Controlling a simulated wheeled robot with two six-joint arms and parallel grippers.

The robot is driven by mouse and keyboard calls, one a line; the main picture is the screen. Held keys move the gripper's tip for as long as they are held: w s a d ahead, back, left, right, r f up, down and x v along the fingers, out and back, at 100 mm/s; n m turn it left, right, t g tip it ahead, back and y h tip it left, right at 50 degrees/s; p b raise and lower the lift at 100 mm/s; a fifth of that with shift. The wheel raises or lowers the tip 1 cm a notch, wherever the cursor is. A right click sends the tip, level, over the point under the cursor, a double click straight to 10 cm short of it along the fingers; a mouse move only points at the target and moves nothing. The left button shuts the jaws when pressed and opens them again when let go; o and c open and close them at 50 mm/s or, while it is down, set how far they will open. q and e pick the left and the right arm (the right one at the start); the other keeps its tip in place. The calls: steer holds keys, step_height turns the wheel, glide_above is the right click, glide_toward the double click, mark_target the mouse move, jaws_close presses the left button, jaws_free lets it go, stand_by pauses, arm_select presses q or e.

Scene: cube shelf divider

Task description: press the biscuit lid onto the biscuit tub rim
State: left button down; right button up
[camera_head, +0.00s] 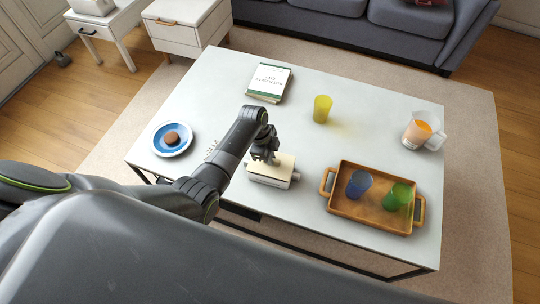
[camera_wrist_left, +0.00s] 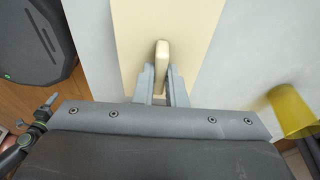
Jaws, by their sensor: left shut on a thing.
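The cream, flat biscuit lid (camera_head: 285,163) is at the front middle of the coffee table, directly over the pale, box-shaped biscuit tub (camera_head: 270,182). Whether the lid is fully seated on the rim or sits slightly above it, I cannot tell. My left gripper (camera_head: 268,158) comes down from above and is shut on the lid's raised handle. In the left wrist view the lid (camera_wrist_left: 205,30) fills the upper middle, and the gripper's fingers (camera_wrist_left: 162,82) close around the handle (camera_wrist_left: 162,58). The tub's rim is hidden under the lid.
A wooden tray (camera_head: 345,208) with a blue cup (camera_head: 358,185) and a green cup (camera_head: 398,196) stands right of the tub. A yellow cup (camera_head: 322,109), a book (camera_head: 269,82), a jug (camera_head: 420,131) and a blue plate (camera_head: 181,149) stand farther off.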

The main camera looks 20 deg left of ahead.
arm_select(q)
steer(key=shift+f+b, duration=0.35)
steer(key=shift+f, duration=0.15)
steer(key=c, duration=1.4)
jaws_free()
steer(key=p+v, duration=0.5)
